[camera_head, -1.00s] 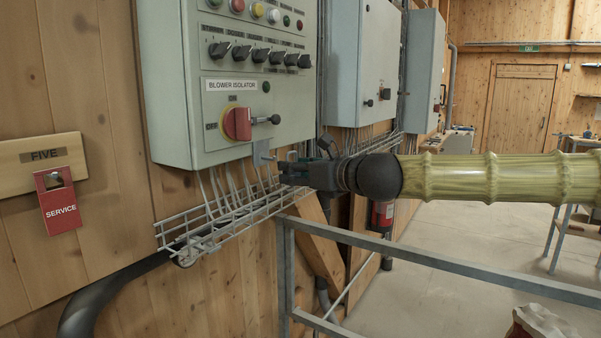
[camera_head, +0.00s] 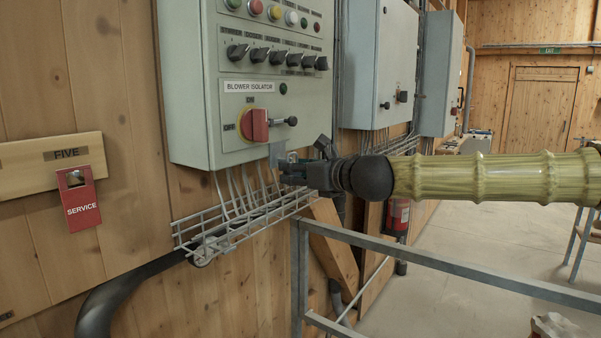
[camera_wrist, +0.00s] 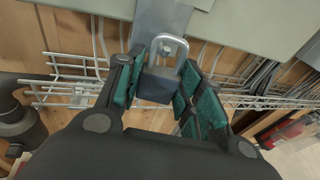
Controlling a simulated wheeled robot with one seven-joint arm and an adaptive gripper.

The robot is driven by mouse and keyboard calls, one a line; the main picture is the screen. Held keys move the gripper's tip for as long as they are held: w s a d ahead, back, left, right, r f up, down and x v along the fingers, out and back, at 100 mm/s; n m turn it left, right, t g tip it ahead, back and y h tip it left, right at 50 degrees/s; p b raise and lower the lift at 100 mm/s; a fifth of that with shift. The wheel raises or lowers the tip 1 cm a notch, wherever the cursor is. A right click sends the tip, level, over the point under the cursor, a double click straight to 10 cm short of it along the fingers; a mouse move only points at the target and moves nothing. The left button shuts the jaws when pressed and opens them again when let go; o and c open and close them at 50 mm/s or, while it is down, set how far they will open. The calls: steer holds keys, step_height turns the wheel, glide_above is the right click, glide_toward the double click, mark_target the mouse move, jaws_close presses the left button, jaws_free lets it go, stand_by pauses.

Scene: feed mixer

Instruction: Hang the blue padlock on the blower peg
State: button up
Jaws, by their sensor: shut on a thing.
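The blue padlock (camera_wrist: 154,87) has a dark blue-grey body and a silver shackle that points up in the wrist view. My gripper (camera_wrist: 160,78) is shut on its body, with teal pads on either side. In the head view my gripper (camera_head: 288,172) is just below the blower isolator cabinet and hides most of the padlock. A grey metal bracket (camera_head: 276,154) hangs from the cabinet's lower edge. In the wrist view the shackle overlaps this bracket (camera_wrist: 160,18).
The grey cabinet (camera_head: 190,85) carries a red isolator switch (camera_head: 254,125) with a black-knobbed part beside it. A wire cable tray (camera_head: 215,232) runs below my gripper. A metal railing (camera_head: 420,255) stands in front. A red service tag (camera_head: 80,198) hangs at the left.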

steer(key=shift+w+a, duration=0.25)
steer(key=shift+a, duration=0.1)
steer(key=shift+w+a+f+b, duration=0.35)
steer(key=shift+a+f+b, duration=0.15)
steer(key=shift+b, duration=0.2)
steer(key=o, duration=1.1)
steer(key=shift+d, duration=0.1)
